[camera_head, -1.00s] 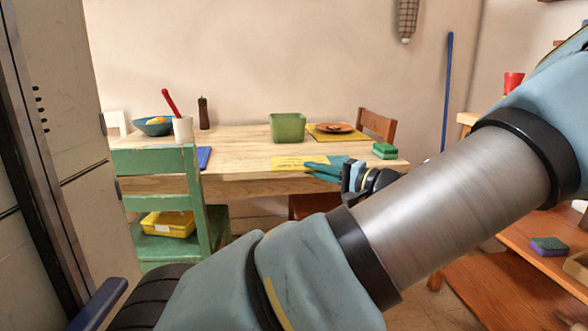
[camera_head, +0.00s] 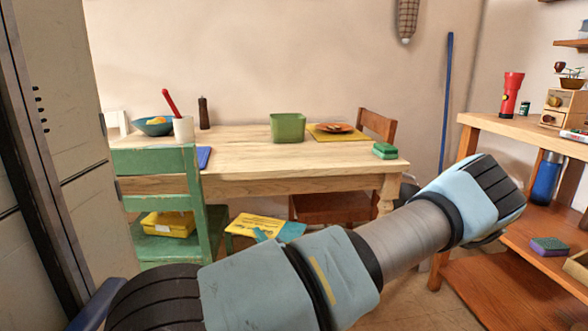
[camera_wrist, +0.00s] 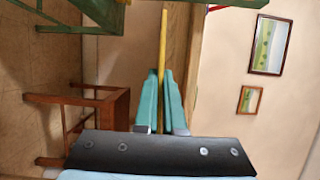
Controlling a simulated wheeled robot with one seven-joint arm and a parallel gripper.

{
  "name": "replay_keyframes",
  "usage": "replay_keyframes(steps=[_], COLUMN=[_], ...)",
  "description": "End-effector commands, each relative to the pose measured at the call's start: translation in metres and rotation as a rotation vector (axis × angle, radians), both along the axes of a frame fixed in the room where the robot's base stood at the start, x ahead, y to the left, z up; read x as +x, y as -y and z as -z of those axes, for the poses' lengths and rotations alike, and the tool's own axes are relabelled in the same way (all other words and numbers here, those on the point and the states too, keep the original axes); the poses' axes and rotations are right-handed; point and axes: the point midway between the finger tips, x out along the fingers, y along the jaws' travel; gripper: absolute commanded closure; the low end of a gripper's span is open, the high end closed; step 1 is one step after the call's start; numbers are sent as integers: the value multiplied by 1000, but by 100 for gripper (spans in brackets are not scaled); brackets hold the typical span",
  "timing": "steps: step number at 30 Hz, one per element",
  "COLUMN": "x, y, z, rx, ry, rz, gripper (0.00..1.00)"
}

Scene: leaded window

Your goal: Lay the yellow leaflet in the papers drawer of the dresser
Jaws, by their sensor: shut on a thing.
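The yellow leaflet (camera_head: 250,224) is held in front of the table, below the level of its top, with dark print on its face. My gripper (camera_head: 276,233) is shut on the leaflet's near right edge with its teal fingers. In the wrist view the leaflet (camera_wrist: 163,45) shows edge-on as a thin yellow strip between the fingers of my gripper (camera_wrist: 160,78). I cannot make out the dresser or its papers drawer in these views.
A green chair (camera_head: 160,165) with a yellow box (camera_head: 168,224) on its seat stands left of the leaflet. A wooden chair (camera_head: 335,207) is at the table (camera_head: 240,160). A wooden shelf unit (camera_head: 480,277) stands at right. A pale tall cabinet (camera_head: 65,110) borders the left.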

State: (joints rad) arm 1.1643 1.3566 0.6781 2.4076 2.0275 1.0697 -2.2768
Motion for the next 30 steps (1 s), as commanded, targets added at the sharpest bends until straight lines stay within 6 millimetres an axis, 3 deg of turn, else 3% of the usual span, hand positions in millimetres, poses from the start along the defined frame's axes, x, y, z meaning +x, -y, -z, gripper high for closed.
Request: replay_keyframes(steps=[2, 3, 4, 18, 24, 30], x=[-6, -7, -6, -14, -15, -10], y=[-9, -12, -12, -31, -28, -17], z=[14, 11, -3, -95, -116, -121], rx=[6, 2, -2, 0, 0, 0], ry=[-3, 0, 5, 6, 3, 1], rz=[4, 0, -17, -312, -407, -439], gripper=[100, 100, 100, 100, 100, 100])
